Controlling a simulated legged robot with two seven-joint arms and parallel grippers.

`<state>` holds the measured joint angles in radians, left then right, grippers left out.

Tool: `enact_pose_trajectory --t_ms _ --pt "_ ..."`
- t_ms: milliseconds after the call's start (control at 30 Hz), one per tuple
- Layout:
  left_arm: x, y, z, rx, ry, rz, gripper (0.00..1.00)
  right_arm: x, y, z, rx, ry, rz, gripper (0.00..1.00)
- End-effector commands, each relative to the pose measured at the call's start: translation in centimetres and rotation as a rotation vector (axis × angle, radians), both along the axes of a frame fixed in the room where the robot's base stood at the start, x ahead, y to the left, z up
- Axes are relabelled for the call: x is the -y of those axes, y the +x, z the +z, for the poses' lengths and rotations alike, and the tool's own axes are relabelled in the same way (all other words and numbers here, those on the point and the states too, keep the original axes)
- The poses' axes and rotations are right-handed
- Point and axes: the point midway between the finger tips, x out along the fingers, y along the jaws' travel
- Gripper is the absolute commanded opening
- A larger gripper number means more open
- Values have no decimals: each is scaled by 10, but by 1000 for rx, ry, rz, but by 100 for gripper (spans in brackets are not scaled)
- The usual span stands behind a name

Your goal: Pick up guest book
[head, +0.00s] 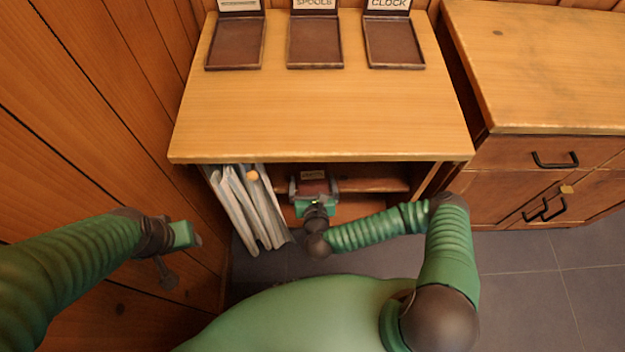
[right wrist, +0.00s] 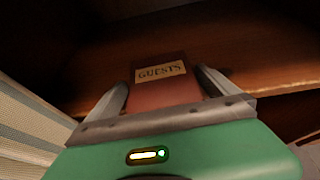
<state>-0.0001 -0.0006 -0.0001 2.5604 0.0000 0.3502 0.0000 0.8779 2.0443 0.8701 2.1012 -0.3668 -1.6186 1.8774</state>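The guest book (right wrist: 163,82) is reddish brown with a tan label reading GUESTS. It stands in the open compartment under the wooden cabinet top. In the head view the book (head: 313,183) shows small, partly behind my right gripper (head: 315,186). My right gripper reaches into the compartment with one finger on each side of the book. The fingers look spread, close to its side edges; firm contact cannot be made out. My left gripper (head: 194,238) hangs at the left by the wood wall, away from the book; its fingers are not clear.
Several pale folders (head: 247,205) lean in the left of the compartment, close beside my right gripper. A shelf board (head: 375,185) lies to the right. Three brown trays (head: 315,42) stand on the cabinet top (head: 320,115). A drawer cabinet (head: 550,160) stands at right.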

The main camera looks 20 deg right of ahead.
Motion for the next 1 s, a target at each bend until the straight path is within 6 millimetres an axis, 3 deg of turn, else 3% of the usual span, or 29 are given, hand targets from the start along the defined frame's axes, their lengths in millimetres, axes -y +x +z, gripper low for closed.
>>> enact_pose_trajectory --t_ms 67,500,767,1000 --pt "0 0 0 0 0 1 45 1 0 0 0 2 -1 87" --pt "0 0 0 0 0 0 45 2 0 -1 -1 4 0 29" --pt "0 0 1 0 0 0 45 2 0 1 -1 5 0 29" --pt "0 0 14 0 0 0 45 3 8 16 1 4 6 29"
